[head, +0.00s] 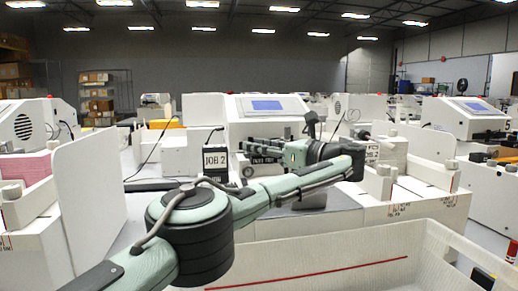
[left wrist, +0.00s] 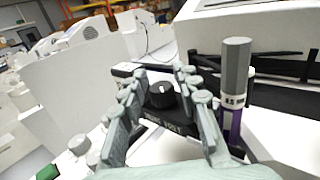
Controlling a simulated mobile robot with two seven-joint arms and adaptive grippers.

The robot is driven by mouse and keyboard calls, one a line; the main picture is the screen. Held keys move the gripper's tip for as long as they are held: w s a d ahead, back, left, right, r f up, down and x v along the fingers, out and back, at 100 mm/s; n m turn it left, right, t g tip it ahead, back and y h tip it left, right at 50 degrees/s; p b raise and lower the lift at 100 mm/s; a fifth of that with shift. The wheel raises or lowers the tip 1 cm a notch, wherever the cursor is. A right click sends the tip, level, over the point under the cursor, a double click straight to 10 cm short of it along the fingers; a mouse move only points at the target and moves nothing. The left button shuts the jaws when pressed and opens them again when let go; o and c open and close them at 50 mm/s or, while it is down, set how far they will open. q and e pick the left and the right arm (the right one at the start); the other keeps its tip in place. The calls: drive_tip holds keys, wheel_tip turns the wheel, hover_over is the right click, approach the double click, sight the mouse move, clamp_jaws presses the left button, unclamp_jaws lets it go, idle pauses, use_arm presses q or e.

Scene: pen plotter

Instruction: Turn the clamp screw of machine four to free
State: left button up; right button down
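A black round knob with a white mark (left wrist: 162,95), apparently the clamp screw, sits on a black block (left wrist: 178,140) with partly hidden lettering. My left gripper (left wrist: 158,88) is open in the left wrist view, with one finger on each side of the knob. I cannot tell whether either finger touches it. A pen with a grey cap and a purple and white body (left wrist: 235,90) stands upright just right of the fingers. In the head view my left gripper (head: 287,153) is in front of the white machine with a blue screen (head: 267,106). My right gripper is not in view.
A black "JOB 2" sign (head: 215,160) stands left of the gripper. White partition panels (head: 90,195) flank the station. A white tray with a red line (head: 330,268) is in front, below my left arm. More machines (head: 465,118) stand around.

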use_arm(q)
drive_tip(key=shift+o, duration=0.8)
drive_tip(key=shift+f, duration=0.15)
drive_tip(key=shift+m+t+h, duration=0.4)
drive_tip(key=m+t+h, duration=0.3)
drive_tip(key=h, duration=0.1)
drive_tip(key=shift+a+m+t+h, duration=0.1)
drive_tip(key=shift+m+t+h, duration=0.2)
drive_tip(key=shift+m+h, duration=0.1)
drive_tip(key=m+t+h, duration=0.1)
drive_tip(key=m+h, duration=0.1)
drive_tip(key=h, duration=0.2)
drive_tip(key=m+t+h, duration=0.1)
drive_tip(key=m+h, duration=0.2)
drive_tip(key=h, duration=0.1)
drive_tip(key=shift+m, duration=0.3)
drive_tip(key=m+h, duration=0.2)
drive_tip(key=h, duration=0.2)
drive_tip(key=m+g+h, duration=0.1)
drive_tip(key=m+h, duration=0.2)
drive_tip(key=h, duration=0.1)
drive_tip(key=m+g+h, duration=0.2)
drive_tip(key=h, duration=0.1)
drive_tip(key=shift+f, duration=0.2)
drive_tip(key=shift+m+g+h, duration=1.2)
drive_tip(key=shift+g+h, duration=0.2)
